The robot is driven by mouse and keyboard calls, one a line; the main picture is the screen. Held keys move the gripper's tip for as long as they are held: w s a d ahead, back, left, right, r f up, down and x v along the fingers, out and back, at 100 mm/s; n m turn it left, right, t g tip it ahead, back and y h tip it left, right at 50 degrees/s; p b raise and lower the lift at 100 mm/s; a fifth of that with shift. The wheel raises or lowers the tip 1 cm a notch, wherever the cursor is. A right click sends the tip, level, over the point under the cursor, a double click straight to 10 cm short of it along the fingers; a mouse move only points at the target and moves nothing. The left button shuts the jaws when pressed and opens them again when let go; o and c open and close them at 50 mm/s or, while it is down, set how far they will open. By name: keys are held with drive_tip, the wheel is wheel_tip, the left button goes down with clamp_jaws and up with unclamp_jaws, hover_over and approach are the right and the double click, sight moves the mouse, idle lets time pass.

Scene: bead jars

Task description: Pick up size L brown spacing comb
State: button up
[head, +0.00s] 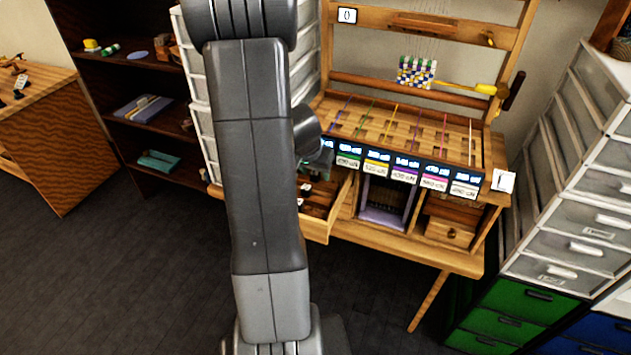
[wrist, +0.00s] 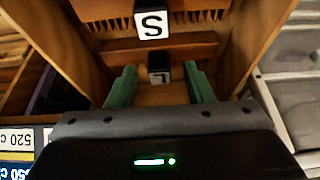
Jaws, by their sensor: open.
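In the wrist view, a brown spacing comb (wrist: 159,76) with a small dark and white tag that seems to read L lies inside a wooden drawer. My gripper (wrist: 160,70) is open, its two green fingers pointing into the drawer on either side of this tag, apart from it. A second comb (wrist: 151,22) with a white S tag and dark teeth lies beyond it. In the head view my arm hides most of the gripper, and the combs are too small to tell apart.
The drawer (head: 316,229) is pulled out from the wooden loom (head: 400,243); its side walls stand close on both sides of my fingers. A row of labelled tags (head: 405,176) runs along the loom's front edge. White drawer units (head: 572,205) stand at right.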

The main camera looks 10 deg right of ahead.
clamp_jaws()
drive_tip(key=shift+r, duration=0.15)
drive_tip(key=shift+r+b, duration=0.15)
drive_tip(key=shift+b, duration=0.15)
drive_tip(key=b, duration=0.3)
drive_tip(key=shift+s+a+f+t, duration=0.15)
drive_tip(key=shift+s+f+t, duration=0.05)
drive_tip(key=shift+f+t, duration=0.1)
drive_tip(key=shift+s+t+h+b, duration=0.1)
drive_tip(key=shift+t+h+b, duration=0.25)
drive_tip(key=shift+b, duration=0.6)
drive_tip(key=t+h+b, duration=0.1)
drive_tip(key=b, duration=0.5)
drive_tip(key=shift+s+a, duration=0.35)
drive_tip(key=shift+s, duration=0.05)
